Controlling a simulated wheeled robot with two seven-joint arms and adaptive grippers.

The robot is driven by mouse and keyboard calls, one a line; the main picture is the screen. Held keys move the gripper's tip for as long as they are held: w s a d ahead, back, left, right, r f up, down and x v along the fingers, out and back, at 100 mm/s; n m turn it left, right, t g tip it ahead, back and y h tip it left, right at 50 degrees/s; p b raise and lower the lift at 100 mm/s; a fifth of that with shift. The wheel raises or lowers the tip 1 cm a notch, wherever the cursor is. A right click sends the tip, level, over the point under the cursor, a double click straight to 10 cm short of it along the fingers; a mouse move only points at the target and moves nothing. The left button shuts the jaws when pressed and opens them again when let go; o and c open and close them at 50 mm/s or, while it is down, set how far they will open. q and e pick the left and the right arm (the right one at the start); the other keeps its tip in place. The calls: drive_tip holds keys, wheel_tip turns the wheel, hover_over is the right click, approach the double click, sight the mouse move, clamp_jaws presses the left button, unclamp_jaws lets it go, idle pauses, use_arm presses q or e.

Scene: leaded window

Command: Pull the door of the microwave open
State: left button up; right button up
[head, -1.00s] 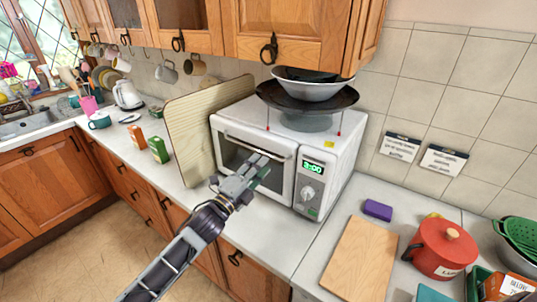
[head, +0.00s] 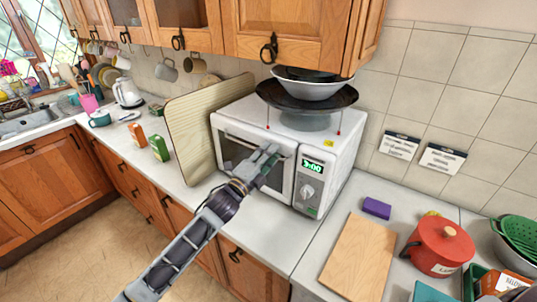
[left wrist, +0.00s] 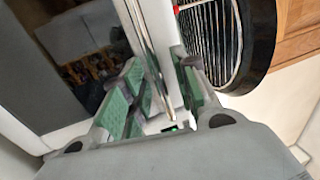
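The white microwave (head: 322,160) stands on the counter, its door (head: 228,165) looking closed. The door's dark window (left wrist: 85,55) fills the upper left of the left wrist view. A bar handle (head: 238,138) runs along the door's top edge; it also shows as a shiny bar (left wrist: 148,45) in the left wrist view. My left gripper (head: 270,156) is at the handle's right end, in front of the door. In the left wrist view its green-padded fingers (left wrist: 158,75) are apart, with the bar between them; I cannot tell whether they touch it. My right gripper is not in view.
Dark and pale bowls (head: 308,92) sit on top of the microwave. A large wooden board (head: 190,112) leans at its left side. Counter in front of the microwave is clear.

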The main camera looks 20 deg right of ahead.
use_arm(q)
drive_tip(key=shift+c, duration=0.4)
clamp_jaws()
drive_tip(key=shift+a+f, duration=0.1)
drive_tip(key=shift+a, duration=0.05)
